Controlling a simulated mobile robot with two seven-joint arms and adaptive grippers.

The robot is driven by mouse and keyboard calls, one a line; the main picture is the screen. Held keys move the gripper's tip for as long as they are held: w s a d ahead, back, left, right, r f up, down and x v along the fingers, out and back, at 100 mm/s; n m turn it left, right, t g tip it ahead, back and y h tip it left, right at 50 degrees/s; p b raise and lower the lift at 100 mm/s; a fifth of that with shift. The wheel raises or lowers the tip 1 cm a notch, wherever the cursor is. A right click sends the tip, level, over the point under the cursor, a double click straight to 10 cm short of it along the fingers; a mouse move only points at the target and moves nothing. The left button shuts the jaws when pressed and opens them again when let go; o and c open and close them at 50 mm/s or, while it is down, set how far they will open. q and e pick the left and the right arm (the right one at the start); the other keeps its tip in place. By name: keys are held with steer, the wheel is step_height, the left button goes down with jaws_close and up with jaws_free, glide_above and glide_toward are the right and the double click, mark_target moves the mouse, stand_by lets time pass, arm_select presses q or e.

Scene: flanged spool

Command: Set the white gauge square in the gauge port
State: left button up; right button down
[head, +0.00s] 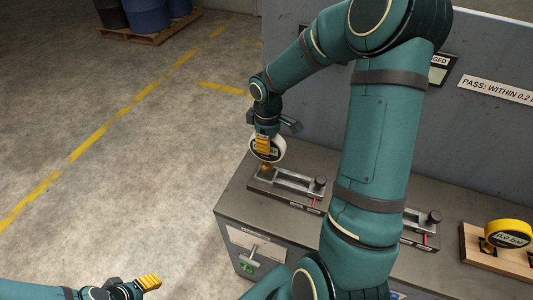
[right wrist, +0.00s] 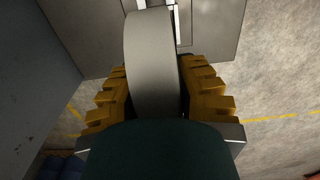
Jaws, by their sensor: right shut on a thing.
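The white gauge (head: 280,150), with a round white rim and dark face, is held in my right gripper (head: 263,146) above the left end of a metal fixture (head: 292,183) on the bench. In the right wrist view the gauge's pale rim (right wrist: 152,62) lies between the yellow fingers, which press on both sides. A small brass piece (head: 267,169) shows just below the gauge; I cannot tell whether it touches the fixture. The port opening itself is hidden. My left gripper (head: 146,283) is at the bottom left, over the floor, away from the bench; its finger gap is unclear.
A yellow gauge (head: 508,226) stands on a wooden board (head: 483,259) at the bench's right. A second fixture (head: 425,217) is partly behind my right arm. A grey panel (head: 310,75) rises behind the bench. Blue drums (head: 147,15) stand on a pallet far back.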

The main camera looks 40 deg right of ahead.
step_height(320, 180, down, 3)
steer(key=shift+a+f, duration=0.1)
steer(key=shift+f, duration=0.1)
steer(key=shift+w+f, duration=0.1)
steer(key=shift+f, duration=0.25)
steer(key=shift+f+b, duration=0.1)
steer(key=shift+b, duration=0.2)
steer(key=c, duration=0.9)
jaws_free()
steer(key=shift+o, duration=0.2)
